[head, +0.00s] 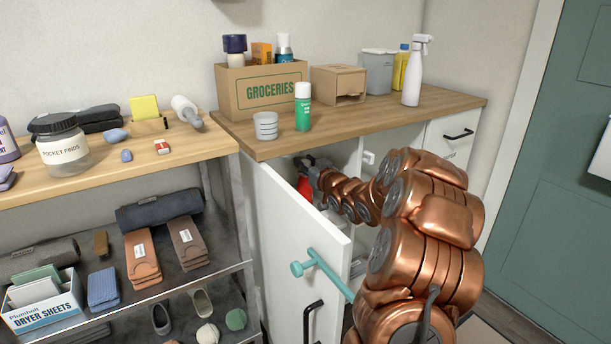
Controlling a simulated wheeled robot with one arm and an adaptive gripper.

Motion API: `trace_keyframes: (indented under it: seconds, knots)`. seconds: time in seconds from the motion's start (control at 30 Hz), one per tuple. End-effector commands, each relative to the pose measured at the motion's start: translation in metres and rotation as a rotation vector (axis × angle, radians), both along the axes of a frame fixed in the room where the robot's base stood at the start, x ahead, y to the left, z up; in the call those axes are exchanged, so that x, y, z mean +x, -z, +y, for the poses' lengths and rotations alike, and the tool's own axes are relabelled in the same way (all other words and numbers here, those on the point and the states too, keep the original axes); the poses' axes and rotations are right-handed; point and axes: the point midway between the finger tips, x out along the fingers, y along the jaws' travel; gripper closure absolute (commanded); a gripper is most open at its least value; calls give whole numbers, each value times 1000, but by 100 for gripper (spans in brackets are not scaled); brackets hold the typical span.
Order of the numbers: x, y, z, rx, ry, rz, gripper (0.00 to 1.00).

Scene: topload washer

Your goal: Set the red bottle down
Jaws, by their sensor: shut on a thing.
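The red bottle (305,188) shows as a small red patch inside the open cabinet, just behind the upper edge of the white door. Most of it is hidden by the door and my arm. My gripper (305,170) reaches into the cabinet and is shut on the red bottle near its top. The fingertips are small and partly hidden. I cannot tell whether the bottle's base touches the shelf.
The open white cabinet door (285,235) stands left of my arm, with a teal bar (325,270) across it. The wooden counter (350,120) above holds a groceries box (245,100), a green can (303,115) and a cup (265,127). A shelf unit (200,275) stands left.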

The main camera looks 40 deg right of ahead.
Motion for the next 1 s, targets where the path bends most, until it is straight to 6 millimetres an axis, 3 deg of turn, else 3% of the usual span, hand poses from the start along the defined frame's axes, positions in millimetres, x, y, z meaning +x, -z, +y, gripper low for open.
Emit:
trace_keyframes:
  seconds: [0.33, 0.73, 0.77, 1.0]
  knots:
    - [0, 34, 0, 2, 0, -1, 100]
    - [0, 36, 0, 0, 0, -3, 100]
    - [0, 36, 0, 0, 0, -2, 66]
    - [0, 36, 0, 0, 0, -1, 43]
